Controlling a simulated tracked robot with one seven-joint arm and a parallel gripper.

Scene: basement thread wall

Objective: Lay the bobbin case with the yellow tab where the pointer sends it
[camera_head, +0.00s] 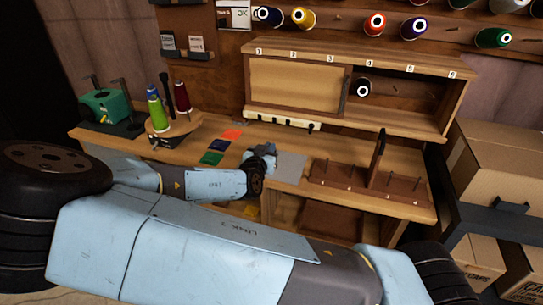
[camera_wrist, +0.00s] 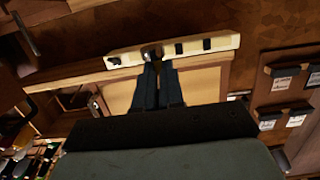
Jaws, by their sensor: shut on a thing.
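My gripper (camera_head: 264,160) is over the bench, its fingers toward the wall. In the wrist view my gripper (camera_wrist: 153,62) has its two fingers close together at the edge of a cream strip, shut on a small dark thing (camera_wrist: 152,52). No yellow tab shows on it, so I cannot tell whether it is the bobbin case. The cream strip (camera_head: 282,121) with dark marks lies at the back of the bench, under the numbered cabinet. It also shows in the wrist view (camera_wrist: 222,43). I cannot make out a pointer.
The numbered cabinet (camera_head: 350,62) has a panel (camera_head: 292,86) over its left half. Its right half is open, with a dark spool (camera_head: 363,88) inside. A peg rack (camera_head: 345,184) with an upright divider (camera_head: 378,155) stands right. Coloured cards (camera_head: 222,145) and thread cones (camera_head: 157,113) are left.

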